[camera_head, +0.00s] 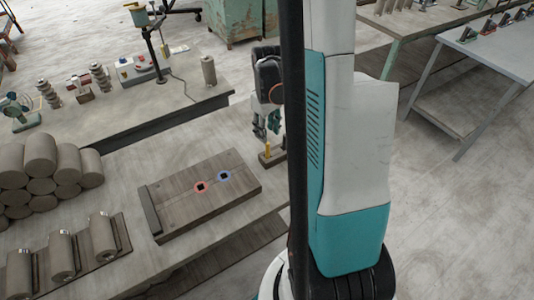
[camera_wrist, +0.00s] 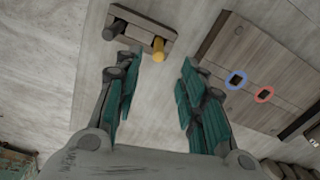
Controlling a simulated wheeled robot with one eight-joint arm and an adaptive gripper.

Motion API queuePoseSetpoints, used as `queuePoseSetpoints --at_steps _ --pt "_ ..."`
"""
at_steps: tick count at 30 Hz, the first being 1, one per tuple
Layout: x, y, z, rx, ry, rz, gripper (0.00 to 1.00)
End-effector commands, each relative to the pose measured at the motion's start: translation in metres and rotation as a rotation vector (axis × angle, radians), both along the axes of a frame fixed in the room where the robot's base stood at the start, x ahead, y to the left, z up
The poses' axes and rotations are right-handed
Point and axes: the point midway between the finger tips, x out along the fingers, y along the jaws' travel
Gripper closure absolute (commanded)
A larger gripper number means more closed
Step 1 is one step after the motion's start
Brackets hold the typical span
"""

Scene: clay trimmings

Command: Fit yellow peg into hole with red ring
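The yellow peg (camera_wrist: 158,47) stands in a small wooden holder (camera_wrist: 149,32) beside a dark peg (camera_wrist: 115,29). The yellow peg also shows in the head view (camera_head: 267,149), just below my gripper (camera_head: 266,132). In the wrist view my gripper (camera_wrist: 157,75) is open and empty, with the yellow peg beyond its fingertips and between their lines. The hole with the red ring (camera_wrist: 264,94) is in a wooden board; it also shows in the head view (camera_head: 200,187). The hole with the blue ring (camera_wrist: 236,80) is next to it.
The wooden board (camera_head: 172,216) lies on the bench left of the holder. Clay cylinders (camera_head: 40,155) are stacked at the left, and metal-tipped rolls (camera_head: 62,255) lie at the front left. My arm column hides part of the bench's right side.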

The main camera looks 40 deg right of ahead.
Motion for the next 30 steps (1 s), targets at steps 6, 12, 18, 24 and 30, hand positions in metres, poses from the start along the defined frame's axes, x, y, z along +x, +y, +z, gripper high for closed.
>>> queuePoseSetpoints --at_steps 6,12,18,24,30 --pt "0.001 0.0 -0.041 -0.001 -0.001 0.0 0.63" --pt "0.001 0.0 -0.053 -0.001 -0.001 0.0 0.63" --pt "0.0 -0.001 -0.069 -0.001 -0.001 0.0 0.63" --pt "0.0 -0.002 -0.099 -0.001 -0.001 0.0 0.63" --pt "-0.001 -0.002 -0.104 -0.001 -0.002 0.0 0.63"
